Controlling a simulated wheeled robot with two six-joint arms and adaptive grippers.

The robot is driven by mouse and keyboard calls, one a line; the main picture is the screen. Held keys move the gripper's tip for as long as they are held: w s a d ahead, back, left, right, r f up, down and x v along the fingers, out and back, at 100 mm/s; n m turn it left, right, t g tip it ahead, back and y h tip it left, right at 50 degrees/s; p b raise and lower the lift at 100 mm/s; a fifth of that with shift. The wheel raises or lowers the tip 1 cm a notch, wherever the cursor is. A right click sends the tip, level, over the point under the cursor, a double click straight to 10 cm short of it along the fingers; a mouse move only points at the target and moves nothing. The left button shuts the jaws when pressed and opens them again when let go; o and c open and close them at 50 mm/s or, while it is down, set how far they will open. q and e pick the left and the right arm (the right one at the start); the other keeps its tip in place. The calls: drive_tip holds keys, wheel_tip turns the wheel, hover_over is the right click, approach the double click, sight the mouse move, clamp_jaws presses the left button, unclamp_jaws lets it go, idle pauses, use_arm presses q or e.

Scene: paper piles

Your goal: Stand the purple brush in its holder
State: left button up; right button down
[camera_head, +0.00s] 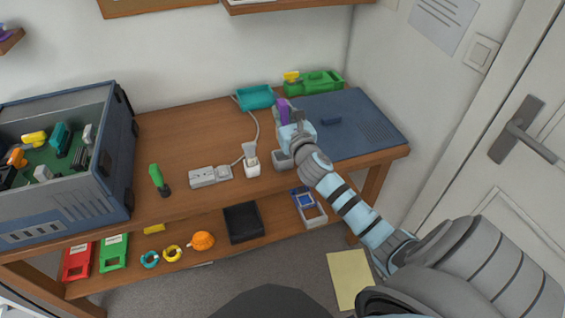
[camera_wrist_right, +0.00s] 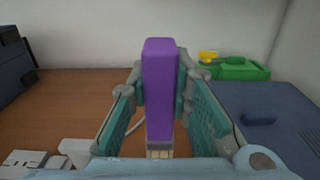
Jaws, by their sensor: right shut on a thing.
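The purple brush (camera_head: 283,112) is upright in my right gripper (camera_head: 287,122), above the right part of the bench. In the right wrist view the purple handle (camera_wrist_right: 160,85) stands between the two fingers of my right gripper (camera_wrist_right: 160,100), which are shut on it. Pale bristles (camera_wrist_right: 159,152) show at its lower end. A small grey open box (camera_head: 281,159), which looks like the holder, stands on the bench just below the gripper. The gripper hides part of it, and I cannot tell whether the brush touches it. My left gripper is not in view.
A white plug block (camera_head: 252,165) with a cable and a grey power strip (camera_head: 210,176) lie left of the grey box. A teal tray (camera_head: 256,97) and a green case (camera_head: 318,83) stand behind. A green-handled tool (camera_head: 156,175) is further left.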

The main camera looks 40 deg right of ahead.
wheel_tip(320, 180, down, 10)
drive_tip(key=b, duration=0.6)
drive_tip(key=shift+r, duration=0.15)
drive_tip(key=shift+f+b, duration=0.2)
drive_tip(key=shift+b, duration=0.15)
drive_tip(key=c, duration=1.5)
unclamp_jaws()
